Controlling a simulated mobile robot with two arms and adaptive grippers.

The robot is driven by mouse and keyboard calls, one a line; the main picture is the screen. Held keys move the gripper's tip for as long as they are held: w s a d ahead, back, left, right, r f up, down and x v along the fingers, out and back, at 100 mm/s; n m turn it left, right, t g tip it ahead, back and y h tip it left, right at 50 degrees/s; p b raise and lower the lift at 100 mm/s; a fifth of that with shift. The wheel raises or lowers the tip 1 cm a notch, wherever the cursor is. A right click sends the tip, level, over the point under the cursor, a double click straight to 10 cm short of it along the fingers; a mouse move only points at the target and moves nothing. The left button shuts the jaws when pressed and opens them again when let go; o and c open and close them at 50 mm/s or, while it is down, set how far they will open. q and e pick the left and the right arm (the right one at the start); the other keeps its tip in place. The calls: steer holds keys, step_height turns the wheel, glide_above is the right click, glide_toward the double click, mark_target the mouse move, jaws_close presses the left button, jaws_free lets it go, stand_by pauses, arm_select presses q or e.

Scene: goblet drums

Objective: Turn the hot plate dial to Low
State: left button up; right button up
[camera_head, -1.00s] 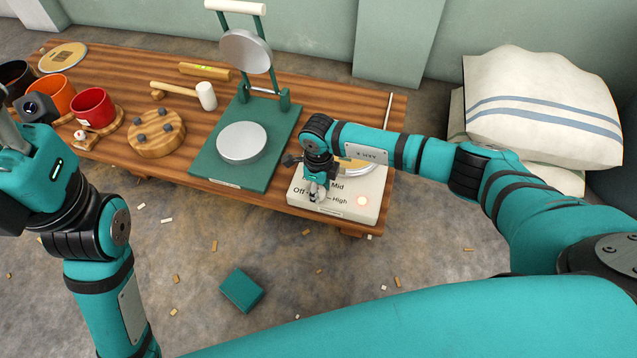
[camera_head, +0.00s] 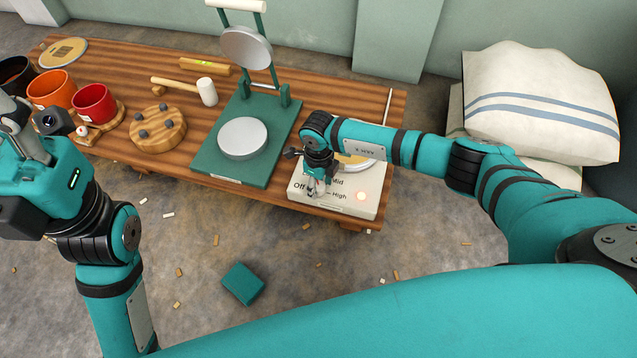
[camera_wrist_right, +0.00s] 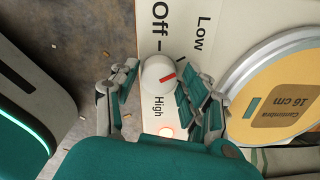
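The hot plate (camera_head: 362,205) is a white box at the table's front right, lettered Off, Mid and High in the head view. Its white dial (camera_wrist_right: 157,74) has a red mark, seen in the right wrist view. The mark points right, between the Low (camera_wrist_right: 203,27) and High (camera_wrist_right: 158,107) labels; a finger hides the Mid label there. My right gripper (camera_wrist_right: 158,92) is open, its fingers on either side of the dial; I cannot tell whether they touch it. A red lamp (camera_wrist_right: 166,131) glows by High. My left gripper (camera_head: 22,135) is at the left edge, its opening unclear.
Cups, a wooden disc with pegs (camera_head: 157,130) and a mallet (camera_head: 205,92) are farther left. A green block (camera_head: 243,283) lies on the floor.

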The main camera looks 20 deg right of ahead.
mark_target(319, 185)
steer(key=shift+o, duration=0.9)
step_height(319, 185, up, 12)
